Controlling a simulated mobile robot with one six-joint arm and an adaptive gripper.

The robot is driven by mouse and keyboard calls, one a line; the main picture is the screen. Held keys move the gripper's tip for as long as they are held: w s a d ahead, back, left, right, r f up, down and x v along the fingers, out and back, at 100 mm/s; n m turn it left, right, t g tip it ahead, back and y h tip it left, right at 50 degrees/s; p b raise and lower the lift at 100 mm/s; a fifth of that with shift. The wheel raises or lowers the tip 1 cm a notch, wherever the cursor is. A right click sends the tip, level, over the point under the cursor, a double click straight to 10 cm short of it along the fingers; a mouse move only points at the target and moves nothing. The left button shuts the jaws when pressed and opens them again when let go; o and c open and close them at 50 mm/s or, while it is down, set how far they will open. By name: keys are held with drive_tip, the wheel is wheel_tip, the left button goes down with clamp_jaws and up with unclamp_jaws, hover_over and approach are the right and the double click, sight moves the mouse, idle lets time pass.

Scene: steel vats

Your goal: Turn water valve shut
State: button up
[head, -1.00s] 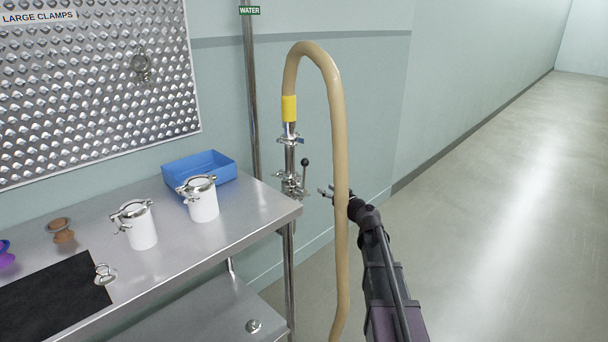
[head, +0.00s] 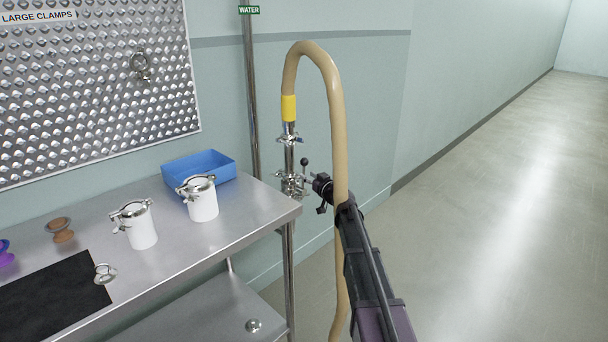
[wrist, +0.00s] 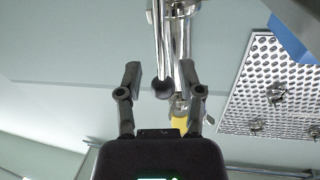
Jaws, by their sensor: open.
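The water valve (head: 291,184) is a steel fitting on the vertical pipe below the yellow-collared hose end. Its lever ends in a black ball knob (head: 304,161), which stands up beside the pipe in the head view. My gripper (head: 310,180) is at the valve's right side, partly behind the hose. In the wrist view, the black knob (wrist: 162,89) and its steel lever (wrist: 160,45) lie between the two open fingers of my gripper (wrist: 160,80). I see gaps on both sides of the knob, so neither finger appears to touch it.
The beige hose (head: 338,120) arches over and hangs down across my arm. A steel table (head: 255,215) stands left of the valve, with a blue bin (head: 215,178) and two white lidded canisters (head: 203,205). The floor at right is clear.

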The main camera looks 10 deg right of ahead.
sight(304, 173)
drive_tip(key=shift+x, duration=1.65)
clamp_jaws()
